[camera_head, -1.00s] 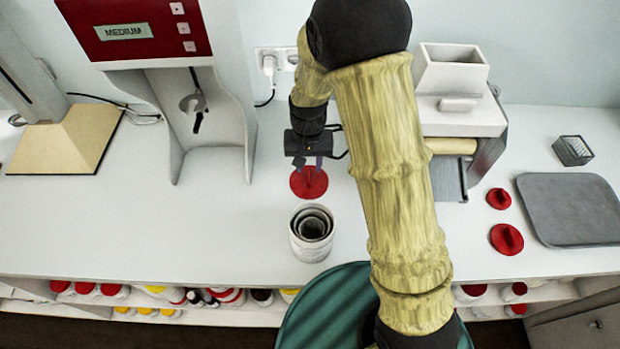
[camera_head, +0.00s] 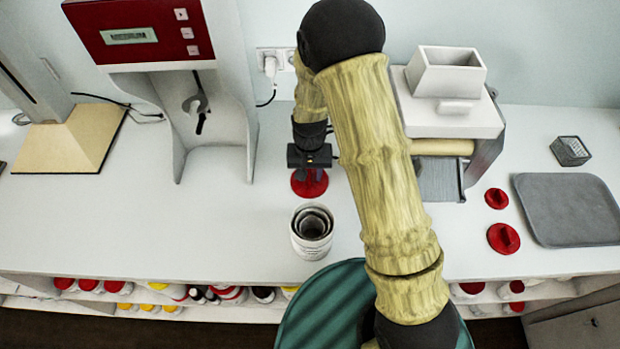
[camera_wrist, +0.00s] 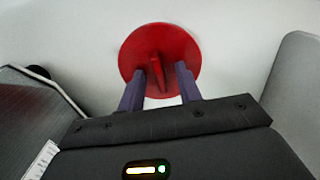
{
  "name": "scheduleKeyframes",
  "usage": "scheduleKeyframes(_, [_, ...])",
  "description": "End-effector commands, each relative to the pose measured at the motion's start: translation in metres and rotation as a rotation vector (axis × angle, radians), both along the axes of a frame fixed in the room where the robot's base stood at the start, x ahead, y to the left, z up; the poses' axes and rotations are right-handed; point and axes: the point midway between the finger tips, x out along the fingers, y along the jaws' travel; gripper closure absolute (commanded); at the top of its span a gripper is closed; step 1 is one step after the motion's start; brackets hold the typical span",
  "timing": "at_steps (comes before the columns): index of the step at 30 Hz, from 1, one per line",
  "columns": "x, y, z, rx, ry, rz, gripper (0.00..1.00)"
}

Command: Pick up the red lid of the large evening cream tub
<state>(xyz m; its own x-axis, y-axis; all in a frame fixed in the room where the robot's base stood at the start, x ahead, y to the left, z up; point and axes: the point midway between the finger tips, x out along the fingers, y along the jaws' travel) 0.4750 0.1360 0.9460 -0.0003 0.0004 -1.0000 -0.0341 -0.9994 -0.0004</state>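A large red lid (camera_head: 312,191) with a raised ridge grip lies flat on the white counter, behind the white tub (camera_head: 298,245), which holds smaller tubs nested inside it. In the wrist view the lid (camera_wrist: 180,45) lies just beyond my fingers, its ridge upright. My gripper (camera_head: 309,174) is over the lid, pointing down. In the wrist view my gripper (camera_wrist: 159,67) is open, one finger on each side of the ridge, with gaps visible. I cannot tell how far the fingertips are above the lid.
Two smaller red lids (camera_head: 503,238) (camera_head: 496,198) lie at the right beside a grey tray (camera_head: 567,210). A red-and-white machine (camera_head: 215,120) stands at left, a roller machine (camera_head: 455,115) at right behind my arm. Capped containers fill the shelf below. The counter left of the tub is clear.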

Motion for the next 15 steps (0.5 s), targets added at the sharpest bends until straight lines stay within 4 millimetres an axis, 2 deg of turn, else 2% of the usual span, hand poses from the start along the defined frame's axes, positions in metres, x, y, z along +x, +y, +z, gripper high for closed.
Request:
scheduleKeyframes(7, [0.0001,0.0000,0.0003,0.000,0.000,0.000,0.65])
scheduleKeyframes(8, [0.0001,0.0000,0.0003,0.000,0.000,0.000,0.69])
scheduleKeyframes(12, [0.0001,0.0000,0.0003,0.000,0.000,0.000,0.97])
scheduleKeyframes(13, [0.0001,0.0000,0.0003,0.000,0.000,0.000,1.00])
scheduleKeyframes(15, [0.0001,0.0000,0.0003,0.000,0.000,0.000,1.00])
